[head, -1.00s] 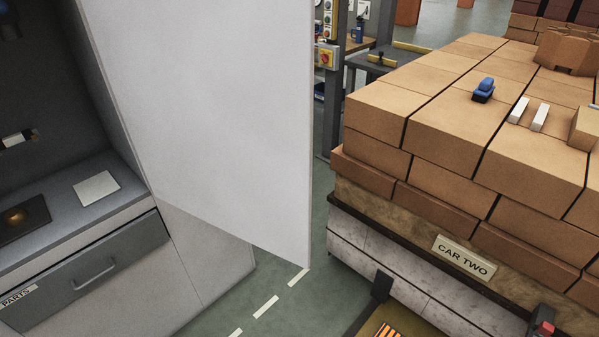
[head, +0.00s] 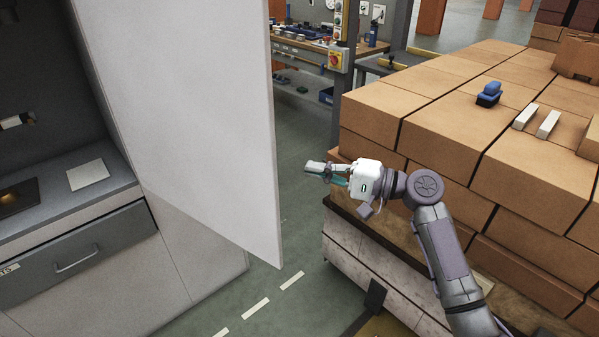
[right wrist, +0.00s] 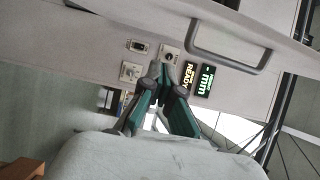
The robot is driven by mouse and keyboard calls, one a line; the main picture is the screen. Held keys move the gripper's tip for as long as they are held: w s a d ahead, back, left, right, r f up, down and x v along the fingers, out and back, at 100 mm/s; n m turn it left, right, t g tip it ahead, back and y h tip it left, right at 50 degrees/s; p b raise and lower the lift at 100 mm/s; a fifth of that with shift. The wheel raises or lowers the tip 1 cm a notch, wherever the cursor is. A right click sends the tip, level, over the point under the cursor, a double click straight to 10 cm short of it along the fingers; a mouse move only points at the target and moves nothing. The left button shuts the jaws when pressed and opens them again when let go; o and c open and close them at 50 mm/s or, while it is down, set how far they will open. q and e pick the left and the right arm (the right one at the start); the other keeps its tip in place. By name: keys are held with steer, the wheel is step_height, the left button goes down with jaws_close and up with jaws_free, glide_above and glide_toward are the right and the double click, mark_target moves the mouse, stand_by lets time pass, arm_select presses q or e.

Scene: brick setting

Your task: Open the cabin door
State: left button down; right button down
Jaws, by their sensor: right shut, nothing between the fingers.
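The cabin door, a large plain white panel (head: 190,110), stands swung out from the grey cabinet on the left in the head view. The shelf and dark inside behind it are exposed. My right gripper (head: 318,169) is to the right of the door's free edge, apart from it in the picture, with its fingers shut and empty. In the right wrist view the closed fingers (right wrist: 164,80) point at a pale panel carrying a grey bar handle (right wrist: 232,45), beside the fingers and not held. I cannot tell whether that panel is the door's other face. My left gripper is not seen.
The brick-loaded car (head: 430,130) stands close on the right, beneath my right arm. A drawer (head: 80,255) sits under the cabinet shelf. A workbench (head: 300,50) stands behind. A strip of green floor (head: 290,260) lies free between door and car.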

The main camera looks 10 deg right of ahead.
mark_target(267, 172)
steer(key=a+p, duration=0.1)
steer(key=a, duration=0.2)
steer(key=a+p, duration=0.2)
steer(key=a, duration=0.2)
steer(key=a+p, duration=0.1)
steer(key=a, duration=0.2)
steer(key=shift+w+a+p, duration=0.15)
steer(key=shift+w+p, duration=0.1)
steer(key=shift+p, duration=0.15)
steer(key=shift+a, duration=0.1)
steer(key=shift+w+f, duration=0.1)
